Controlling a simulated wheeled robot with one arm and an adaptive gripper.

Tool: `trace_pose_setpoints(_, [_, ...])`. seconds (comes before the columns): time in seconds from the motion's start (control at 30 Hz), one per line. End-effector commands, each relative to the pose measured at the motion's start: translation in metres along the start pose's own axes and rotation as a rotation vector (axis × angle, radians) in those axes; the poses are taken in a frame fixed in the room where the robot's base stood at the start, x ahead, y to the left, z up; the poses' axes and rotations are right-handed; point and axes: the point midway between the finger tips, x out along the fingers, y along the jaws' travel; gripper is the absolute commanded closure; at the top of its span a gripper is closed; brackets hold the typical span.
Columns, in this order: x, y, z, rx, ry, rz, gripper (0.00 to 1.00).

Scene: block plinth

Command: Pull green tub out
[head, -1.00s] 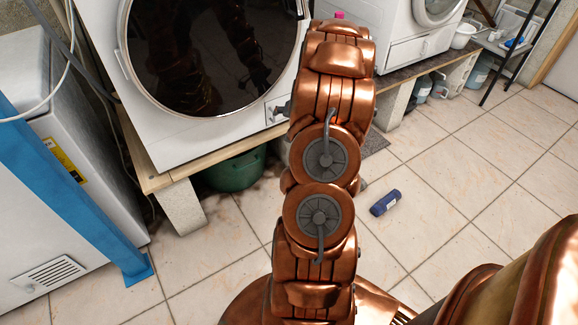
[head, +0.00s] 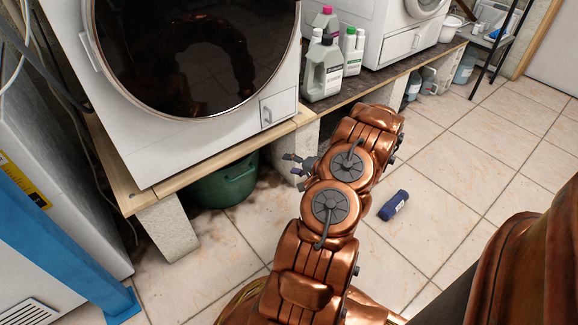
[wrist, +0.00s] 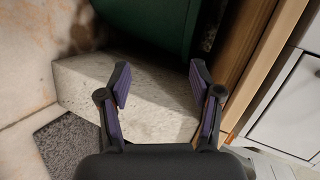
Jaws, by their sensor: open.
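The green tub (head: 225,186) sits on the floor under the wooden plinth, below the large dryer with the round dark door. The plinth's edge hides its top and back. In the wrist view the tub (wrist: 150,22) shows at the top, beyond the fingertips. My gripper (head: 295,164) is open and empty, just right of the tub at the plinth's front. In the wrist view both fingers of my gripper (wrist: 158,75) are spread apart over a pale concrete block (wrist: 155,110), with a gap to the tub.
A concrete block (head: 168,228) supports the plinth left of the tub. The plinth's wooden edge (head: 225,155) runs above the tub. Bottles (head: 323,73) stand on the plinth. A blue cylinder (head: 394,205) lies on the tiles. A blue post (head: 75,255) stands left. Open floor lies front and right.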

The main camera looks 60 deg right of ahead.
Motion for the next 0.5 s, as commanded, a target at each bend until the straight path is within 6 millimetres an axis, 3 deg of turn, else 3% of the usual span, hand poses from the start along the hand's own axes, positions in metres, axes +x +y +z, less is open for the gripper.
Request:
trace_pose_setpoints(0.3, [0.004,-0.002,0.001,-0.003,-0.004,0.001,0.35])
trace_pose_setpoints(0.5, [0.022,-0.007,0.0,-0.004,-0.003,0.001,0.35])
